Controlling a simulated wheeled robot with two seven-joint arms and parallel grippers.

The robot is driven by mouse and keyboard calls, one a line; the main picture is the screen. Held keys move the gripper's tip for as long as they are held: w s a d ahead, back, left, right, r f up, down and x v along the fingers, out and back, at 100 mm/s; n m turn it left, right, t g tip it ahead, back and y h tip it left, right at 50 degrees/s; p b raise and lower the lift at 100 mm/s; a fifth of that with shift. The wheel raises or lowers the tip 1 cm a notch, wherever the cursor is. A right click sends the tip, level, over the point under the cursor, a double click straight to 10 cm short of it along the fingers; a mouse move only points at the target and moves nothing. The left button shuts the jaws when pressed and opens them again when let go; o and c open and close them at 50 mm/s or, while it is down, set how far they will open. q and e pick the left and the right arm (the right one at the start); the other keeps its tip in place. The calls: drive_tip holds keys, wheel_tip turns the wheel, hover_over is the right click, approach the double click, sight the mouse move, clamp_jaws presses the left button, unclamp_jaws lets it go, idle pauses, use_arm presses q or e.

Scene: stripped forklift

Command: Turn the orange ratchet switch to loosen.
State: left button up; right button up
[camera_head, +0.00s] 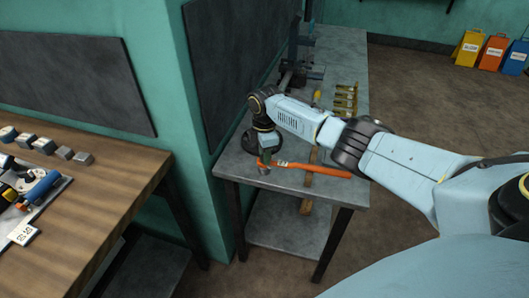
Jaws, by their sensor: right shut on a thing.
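The orange ratchet (315,169) lies on the grey metal table, its long handle pointing right and its grey head (263,168) at the left, close to the front left corner. My right arm reaches in from the right, and my right gripper (265,157) points down at the head end. It is shut on the ratchet there, though the fingers are small and dark. The switch itself is too small to make out and is partly hidden by the gripper. My left gripper is not in view.
The grey table (232,165) stands against a green wall pillar. A brown wooden strip (308,190) hangs over its front edge, and yellow-handled tools (346,98) lie farther back. A wooden bench (90,205) with tools stands at left. Coloured bins (493,52) stand far right.

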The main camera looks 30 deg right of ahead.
drive_tip(key=shift+n, duration=1)
drive_tip(key=o, duration=1)
drive_tip(key=shift+r, duration=0.1)
wheel_tip(320, 180, up, 13)
drive_tip(key=shift+r+p, duration=0.15)
drive_tip(key=shift+p, duration=0.65)
